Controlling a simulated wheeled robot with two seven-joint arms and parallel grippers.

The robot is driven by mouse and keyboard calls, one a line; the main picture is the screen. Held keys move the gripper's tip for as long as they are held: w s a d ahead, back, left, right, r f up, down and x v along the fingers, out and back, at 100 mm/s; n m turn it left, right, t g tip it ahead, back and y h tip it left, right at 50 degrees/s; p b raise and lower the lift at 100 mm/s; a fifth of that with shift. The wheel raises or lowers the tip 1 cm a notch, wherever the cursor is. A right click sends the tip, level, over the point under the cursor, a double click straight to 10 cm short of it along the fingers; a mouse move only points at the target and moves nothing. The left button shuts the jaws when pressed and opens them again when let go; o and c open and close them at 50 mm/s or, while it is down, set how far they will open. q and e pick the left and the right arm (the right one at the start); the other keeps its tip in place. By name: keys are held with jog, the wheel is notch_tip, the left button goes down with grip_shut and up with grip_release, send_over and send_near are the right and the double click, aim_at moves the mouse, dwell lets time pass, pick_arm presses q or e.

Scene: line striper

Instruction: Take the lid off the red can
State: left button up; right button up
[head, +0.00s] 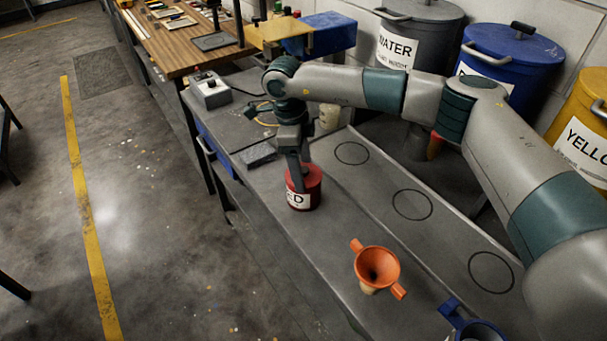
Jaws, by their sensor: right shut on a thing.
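The red can (312,191) stands upright on the grey bench near its front edge, with a white label partly reading "ED". Its top is red, and my gripper hides part of it. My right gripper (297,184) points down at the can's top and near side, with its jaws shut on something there. The fingertips are too small and covered to tell whether they hold the lid or the can's rim. The lid looks seated on the can. My left gripper is not in view.
An orange funnel (378,268) and a blue-handled container (474,328) stand on the bench at the front right. Black circles mark the bench's back strip. A grey control box (210,91) stands behind left. Large drums, including a blue one (512,52), line the wall.

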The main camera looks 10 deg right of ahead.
aim_at(308, 171)
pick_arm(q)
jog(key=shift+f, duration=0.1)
pick_arm(e)
jog(key=shift+r, duration=0.1)
jog(key=shift+r+b, duration=0.4)
jog(key=shift+b, duration=0.1)
jog(key=r, duration=0.1)
jog(key=r+b, duration=0.2)
jog(key=shift+s+d+r, duration=0.1)
jog(key=shift+s+d, duration=0.15)
pick_arm(q)
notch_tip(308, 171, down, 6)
jog(key=b, duration=0.3)
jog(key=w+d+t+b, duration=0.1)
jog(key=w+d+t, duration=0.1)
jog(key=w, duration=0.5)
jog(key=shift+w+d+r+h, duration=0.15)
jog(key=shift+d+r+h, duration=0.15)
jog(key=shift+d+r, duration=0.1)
pick_arm(e)
jog(key=s+d+r, duration=0.6)
jog(key=s, duration=0.3)
jog(key=shift+d+r, duration=0.25)
jog(key=shift+r, duration=0.15)
